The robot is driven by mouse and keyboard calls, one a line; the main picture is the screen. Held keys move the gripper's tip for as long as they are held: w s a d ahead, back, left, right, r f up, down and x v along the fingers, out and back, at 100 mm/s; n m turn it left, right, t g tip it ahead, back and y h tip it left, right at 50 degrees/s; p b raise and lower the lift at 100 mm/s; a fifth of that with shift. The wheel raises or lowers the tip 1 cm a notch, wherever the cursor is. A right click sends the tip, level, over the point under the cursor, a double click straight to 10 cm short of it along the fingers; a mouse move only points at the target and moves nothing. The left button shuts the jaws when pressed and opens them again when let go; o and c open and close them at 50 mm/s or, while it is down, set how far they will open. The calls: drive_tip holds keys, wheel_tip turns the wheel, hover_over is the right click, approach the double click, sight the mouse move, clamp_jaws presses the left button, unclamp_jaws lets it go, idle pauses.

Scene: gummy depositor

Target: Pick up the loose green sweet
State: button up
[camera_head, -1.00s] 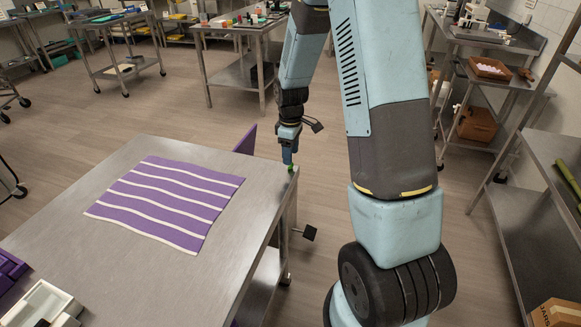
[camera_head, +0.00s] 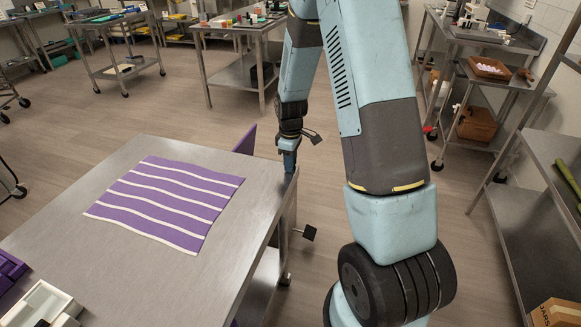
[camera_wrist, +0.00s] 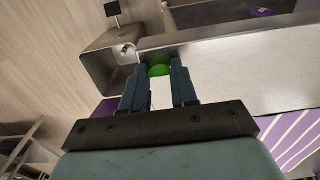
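There is bare table between the fingers behind the sweet. I cannot tell whether either finger touches the sweet. In the head view my gripper (camera_head: 290,166) is at the far right corner of the table, and the sweet is hidden there.
The metal table (camera_head: 130,262) carries a purple-and-white striped mat (camera_head: 168,202) left of my gripper. White trays (camera_head: 42,303) and purple items (camera_head: 10,270) lie at its near left. A shelf (camera_head: 545,215) stands on the right. Open floor lies beyond the table.

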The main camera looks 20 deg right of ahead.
clamp_jaws()
drive_tip(key=shift+r, duration=0.15)
drive_tip(key=shift+r, duration=0.25)
wheel_tip(320, 180, up, 2)
drive_tip(key=shift+r, duration=0.2)
drive_tip(key=s+r, duration=1)
drive_tip(key=s, duration=0.4)
drive_tip(key=shift+d, duration=0.3)
